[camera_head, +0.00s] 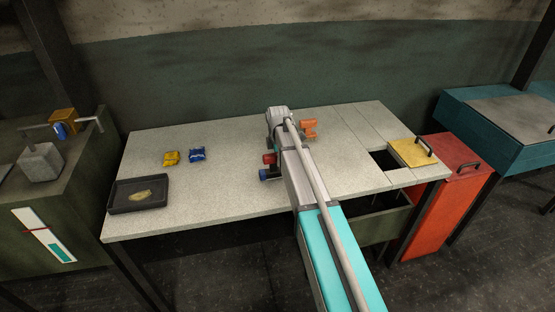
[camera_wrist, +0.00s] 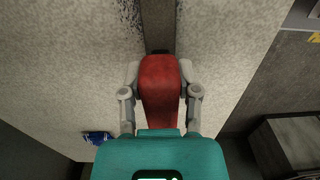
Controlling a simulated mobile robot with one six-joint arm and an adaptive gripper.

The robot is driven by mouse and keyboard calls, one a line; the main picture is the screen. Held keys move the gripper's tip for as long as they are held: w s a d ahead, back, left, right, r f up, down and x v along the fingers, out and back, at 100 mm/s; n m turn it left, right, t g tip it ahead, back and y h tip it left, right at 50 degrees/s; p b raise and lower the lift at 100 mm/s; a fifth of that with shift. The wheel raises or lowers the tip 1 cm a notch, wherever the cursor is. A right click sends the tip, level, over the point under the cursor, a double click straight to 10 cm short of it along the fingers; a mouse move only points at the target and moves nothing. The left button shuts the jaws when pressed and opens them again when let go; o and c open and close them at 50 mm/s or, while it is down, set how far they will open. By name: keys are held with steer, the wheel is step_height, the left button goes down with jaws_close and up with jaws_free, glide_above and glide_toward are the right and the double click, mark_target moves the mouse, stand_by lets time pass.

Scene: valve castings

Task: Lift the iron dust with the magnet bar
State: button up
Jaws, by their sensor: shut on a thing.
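My gripper (camera_wrist: 160,90) is shut on the red handle (camera_wrist: 160,75) of the magnet bar, with a grey finger on each side. The bar's dark shaft (camera_wrist: 158,25) runs away from the handle to the top edge of the wrist view. Black iron dust (camera_wrist: 130,14) lies scattered on the pale tabletop just left of the shaft. The bar's far end is out of the wrist view, so I cannot tell whether it touches dust. In the head view my arm hides most of the gripper and the dust.
A dark tray (camera_head: 118,208) with a yellowish patch sits at the table's left. Yellow (camera_head: 171,158) and blue (camera_head: 197,154) castings stand behind it. An orange casting (camera_head: 309,128) is beyond my arm. At right are a square opening (camera_head: 384,161) and a yellow lid (camera_head: 408,153).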

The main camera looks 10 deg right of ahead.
steer(key=shift+d, duration=0.1)
steer(key=shift+d+f, duration=0.15)
steer(key=shift+d, duration=1.45)
steer(key=shift+d, duration=0.1)
steer(key=shift+w+d, duration=0.15)
steer(key=shift+d, duration=1.5)
steer(key=shift+d, duration=0.15)
steer(key=shift+d, duration=1.55)
steer(key=shift+w, duration=0.1)
